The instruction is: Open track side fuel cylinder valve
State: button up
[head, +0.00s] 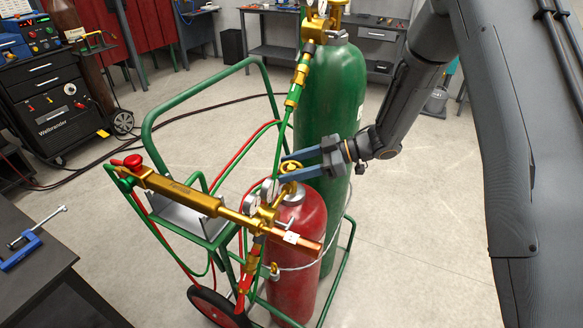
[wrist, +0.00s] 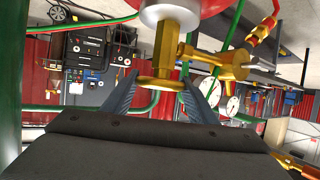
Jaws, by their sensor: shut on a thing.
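The red fuel cylinder (head: 297,230) stands on the green cart, in front of a taller green cylinder (head: 331,110). Its brass valve (head: 291,166) is on top. In the wrist view the brass valve handwheel (wrist: 158,84) sits between my two fingers, below the valve stem and the cylinder's pale neck (wrist: 170,13). My gripper (head: 286,169) reaches in from the right and is shut on this handwheel; its fingers also show in the wrist view (wrist: 158,97). The fingers partly hide the valve in the head view. How far the valve is turned cannot be told.
A brass torch (head: 180,190) lies across the green cart frame (head: 150,120), close to the valve. Pressure gauges (wrist: 232,104) and red and green hoses are beside the handwheel. A dark bench (head: 40,275) stands at lower left. Floor at right is clear.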

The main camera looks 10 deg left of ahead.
jog(key=n+g+b, duration=0.2)
jog(key=n+g, duration=0.1)
jog(key=shift+w+f+g+h+b, duration=0.1)
jog(key=shift+f+g+h+b, duration=0.05)
jog(key=shift+g+h+b, duration=0.2)
jog(key=shift+n+g+h+b, duration=0.65)
jog(key=shift+n+g+b, duration=0.25)
jog(key=shift+n+g, duration=0.4)
jog(key=o, duration=1.1)
